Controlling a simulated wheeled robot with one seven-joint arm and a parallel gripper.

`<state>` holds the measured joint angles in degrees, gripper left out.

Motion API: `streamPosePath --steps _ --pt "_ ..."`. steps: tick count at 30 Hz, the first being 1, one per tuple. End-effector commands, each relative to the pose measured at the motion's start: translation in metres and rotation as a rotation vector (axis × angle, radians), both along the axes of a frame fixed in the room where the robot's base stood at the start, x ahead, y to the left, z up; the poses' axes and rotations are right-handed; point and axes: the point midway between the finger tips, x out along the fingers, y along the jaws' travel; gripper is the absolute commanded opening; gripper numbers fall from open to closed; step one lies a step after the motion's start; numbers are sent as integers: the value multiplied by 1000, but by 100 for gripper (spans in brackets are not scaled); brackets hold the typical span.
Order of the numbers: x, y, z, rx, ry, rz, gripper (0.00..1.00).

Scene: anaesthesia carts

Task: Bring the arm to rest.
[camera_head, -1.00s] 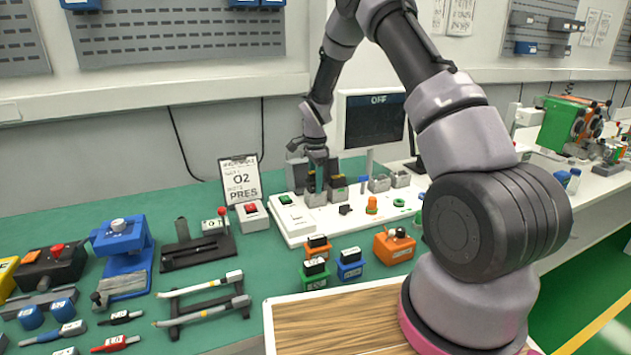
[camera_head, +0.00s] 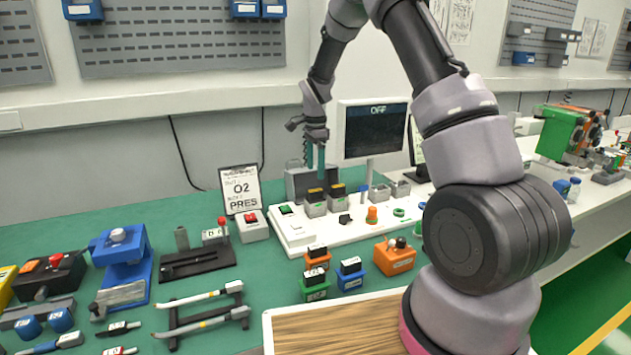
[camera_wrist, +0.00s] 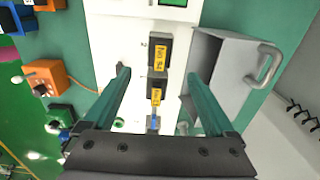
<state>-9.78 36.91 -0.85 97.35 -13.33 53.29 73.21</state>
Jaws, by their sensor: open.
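My gripper (camera_head: 315,165) hangs from the raised arm over the white board (camera_head: 300,236) on the green bench. Its teal fingers point down, and in the wrist view the two fingers (camera_wrist: 158,100) stand wide apart with nothing between them. Below and between them in that view are dark blocks with yellow labels (camera_wrist: 157,58), seated on the white board. The same labelled blocks (camera_head: 316,195) stand just under the fingertips in the head view, apart from them. A grey metal box with a handle (camera_wrist: 232,65) is beside the right finger.
A monitor reading OFF (camera_head: 374,130) stands right of my gripper. An O2 PRES sign (camera_head: 240,190) is at the left. Orange (camera_head: 395,257), blue (camera_head: 350,273) and green (camera_head: 314,287) blocks stand in front of the board. A wooden board (camera_head: 335,325) lies near my base.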

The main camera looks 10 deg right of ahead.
Motion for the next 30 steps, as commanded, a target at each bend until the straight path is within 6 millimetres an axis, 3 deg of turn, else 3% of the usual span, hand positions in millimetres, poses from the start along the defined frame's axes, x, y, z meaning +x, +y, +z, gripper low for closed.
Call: streamPosePath --steps 5,16,19,23,30 --pt "0 0 15 0 0 -1 90" --pt "-1 -1 18 0 -1 1 90" --pt "-4 -3 32 7 -17 20 90" --pt "-21 -10 76 25 -66 93 90" --pt "-86 -29 175 52 -205 304 90"
